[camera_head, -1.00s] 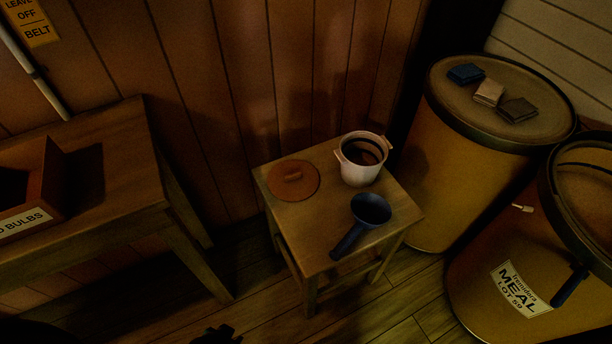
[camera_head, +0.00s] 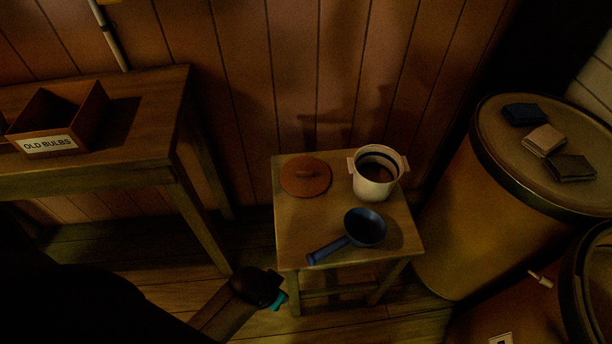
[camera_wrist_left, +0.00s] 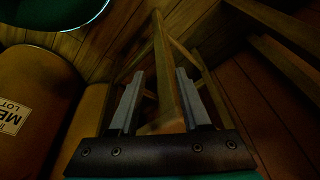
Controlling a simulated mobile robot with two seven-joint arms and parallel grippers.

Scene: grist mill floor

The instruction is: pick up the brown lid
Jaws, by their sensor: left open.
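My left gripper (camera_head: 277,294) is low, in front of and below the stool top, apart from the lid. In the left wrist view its two grey fingers (camera_wrist_left: 156,100) are spread, with stool legs beyond them. The lid does not show there. My right gripper is not in view.
A table (camera_head: 165,118) at the left bears a box (camera_head: 60,120) labelled OLD BULBS. A large barrel (camera_head: 465,215) at the right has folded cloths (camera_head: 545,140) on top. Another barrel (camera_head: 570,290) stands in front. A plank wall (camera_head: 260,90) rises close behind the stool.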

